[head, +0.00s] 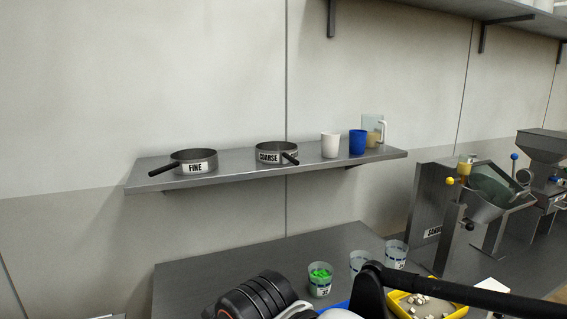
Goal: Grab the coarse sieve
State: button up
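The coarse sieve (271,156) is a round dark metal pan with a white label reading COARSE. It sits upright on the wall shelf (230,172), right of the shelf's middle. Its short black handle points forward and right, just past the front edge. A similar sieve labelled FINE (195,164) sits at the shelf's left end, its handle pointing left. Parts of my arm cross the bottom of the head view, well below the shelf. I cannot make out my gripper's fingers, and nothing touches the coarse sieve.
Right of the coarse sieve stand a white cup (330,145), a blue cup (357,142) and a clear jug (374,130). Below are a grey table (200,285), several beakers, a yellow tray (457,310) and a metal machine (490,200). The shelf between the sieves is clear.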

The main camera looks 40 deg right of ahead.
aim_at(274, 151)
jog(key=k+j+z, duration=0.1)
jog(key=z, duration=1.2)
jog(key=k+l, duration=0.05)
